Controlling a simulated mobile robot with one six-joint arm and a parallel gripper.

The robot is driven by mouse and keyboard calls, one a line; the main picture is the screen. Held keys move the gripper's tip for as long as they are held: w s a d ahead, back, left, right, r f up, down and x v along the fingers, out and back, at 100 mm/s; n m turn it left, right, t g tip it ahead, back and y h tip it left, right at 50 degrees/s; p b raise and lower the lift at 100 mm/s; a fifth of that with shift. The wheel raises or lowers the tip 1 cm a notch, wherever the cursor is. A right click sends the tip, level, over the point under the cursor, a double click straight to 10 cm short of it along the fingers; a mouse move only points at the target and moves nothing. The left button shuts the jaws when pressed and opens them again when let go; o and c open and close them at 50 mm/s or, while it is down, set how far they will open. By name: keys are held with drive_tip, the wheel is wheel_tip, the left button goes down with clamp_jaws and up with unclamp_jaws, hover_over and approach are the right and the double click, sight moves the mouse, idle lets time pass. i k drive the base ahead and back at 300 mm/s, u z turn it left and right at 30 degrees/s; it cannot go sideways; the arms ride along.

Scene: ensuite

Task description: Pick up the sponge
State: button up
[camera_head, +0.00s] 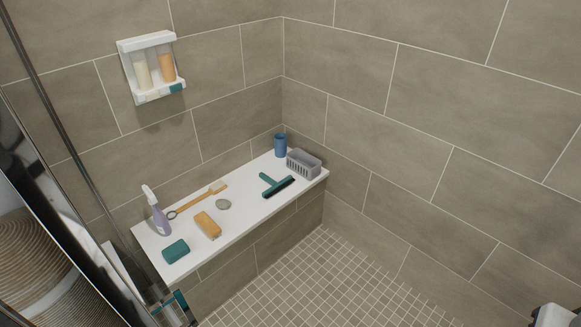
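A yellow-orange block (208,225), which looks like the sponge, lies flat on the white bench (238,228) near its front edge. A dark teal block (176,250) lies to its left at the bench's near left end; I cannot tell whether it is a sponge or soap. Nothing covers either block. My gripper's fingers are not in view. A white and dark part shows at the bottom right corner, too cut off to identify.
Around the block are a spray bottle (156,211), wooden brush (199,200), grey stone (223,204), teal squeegee (277,186), blue cup (280,145) and grey basket (304,163). A wall shelf (151,67) holds bottles. A glass panel edge stands left. The tiled floor (318,277) is clear.

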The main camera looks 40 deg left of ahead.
sight(176, 252)
drive_tip(key=i, duration=1)
drive_tip(key=u, duration=2.9)
drive_tip(key=i, duration=1.45)
drive_tip(key=u, duration=0.5)
